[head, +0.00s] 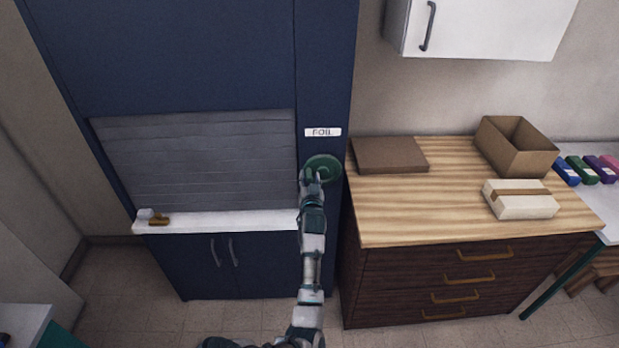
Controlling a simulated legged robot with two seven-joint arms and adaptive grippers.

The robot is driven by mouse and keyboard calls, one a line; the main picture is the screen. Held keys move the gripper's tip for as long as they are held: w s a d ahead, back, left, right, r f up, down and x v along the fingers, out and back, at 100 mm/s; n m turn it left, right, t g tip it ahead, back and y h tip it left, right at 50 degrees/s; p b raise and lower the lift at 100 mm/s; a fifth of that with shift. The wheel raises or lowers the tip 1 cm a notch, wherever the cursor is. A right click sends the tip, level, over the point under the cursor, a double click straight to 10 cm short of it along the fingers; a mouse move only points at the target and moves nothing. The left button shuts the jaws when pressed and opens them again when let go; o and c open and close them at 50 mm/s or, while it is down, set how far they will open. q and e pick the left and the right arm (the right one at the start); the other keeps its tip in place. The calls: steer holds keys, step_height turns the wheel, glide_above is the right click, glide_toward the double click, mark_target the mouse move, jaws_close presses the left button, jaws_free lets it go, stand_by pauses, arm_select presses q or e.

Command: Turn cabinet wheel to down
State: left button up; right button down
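The cabinet wheel (326,166) is a green round handwheel on the blue cabinet's (329,70) right-hand panel, just below a white label reading "FOIL". The grey slatted shutter (200,160) left of the wheel is down, close to the white ledge.
A white ledge (250,221) below the shutter holds a small brass-and-grey item (153,217). Right of the wheel, a wooden counter (450,215) bears a flat brown box (389,155), an open carton (515,148) and a white package (519,199). A white wall cupboard (490,28) hangs above.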

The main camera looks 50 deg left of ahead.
arm_select(q)
steer(key=shift+a+r, duration=0.1)
steer(key=shift+r, duration=0.05)
steer(key=v, duration=1.2)
steer(key=shift+w+f, duration=0.1)
steer(key=shift+f, duration=0.15)
